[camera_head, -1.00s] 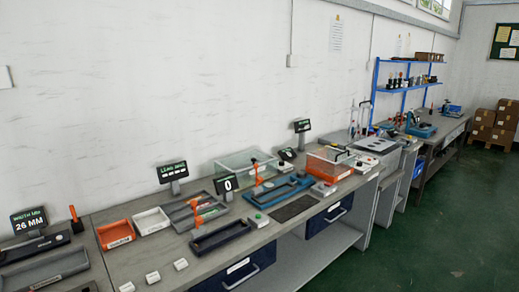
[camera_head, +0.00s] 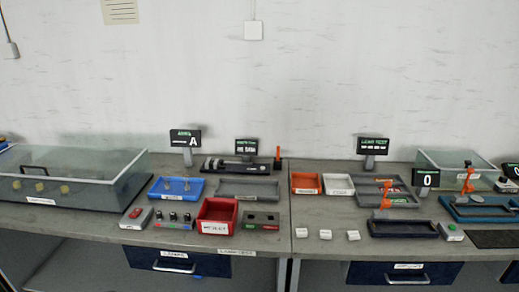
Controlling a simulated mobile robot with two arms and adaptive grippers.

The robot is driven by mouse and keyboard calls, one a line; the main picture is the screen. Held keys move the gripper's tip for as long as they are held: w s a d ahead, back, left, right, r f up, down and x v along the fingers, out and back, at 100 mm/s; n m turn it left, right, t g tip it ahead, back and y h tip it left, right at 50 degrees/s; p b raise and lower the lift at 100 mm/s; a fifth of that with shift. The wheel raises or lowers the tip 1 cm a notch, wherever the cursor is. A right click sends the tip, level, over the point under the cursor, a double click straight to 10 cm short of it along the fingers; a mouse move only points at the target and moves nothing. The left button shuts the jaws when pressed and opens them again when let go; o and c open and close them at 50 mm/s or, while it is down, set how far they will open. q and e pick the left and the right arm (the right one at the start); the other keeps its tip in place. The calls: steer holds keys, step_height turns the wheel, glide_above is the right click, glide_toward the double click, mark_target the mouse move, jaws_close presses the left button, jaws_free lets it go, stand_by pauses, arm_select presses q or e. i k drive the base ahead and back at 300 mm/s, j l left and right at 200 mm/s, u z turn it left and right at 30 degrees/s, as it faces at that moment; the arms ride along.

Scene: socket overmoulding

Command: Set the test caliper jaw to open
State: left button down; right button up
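What looks like the test caliper is a dark gauge (camera_head: 236,167) with a grey cylindrical part, lying at the back of the bench in the middle of the head view. A small black display (camera_head: 246,147) stands behind it; its text is too small to read surely. An upright orange lever (camera_head: 277,158) stands at its right end. Whether the jaw is open or shut cannot be made out at this size. Neither of my grippers is in view.
A grey tray (camera_head: 248,188) lies before the gauge, with a blue tray (camera_head: 176,195) to its left. A glass-covered case (camera_head: 62,196) is far left; orange (camera_head: 306,191) and white bins (camera_head: 338,191) are right.

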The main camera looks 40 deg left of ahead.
mark_target(216, 164)
steer(key=u, duration=2.25)
steer(key=i+l, duration=0.05)
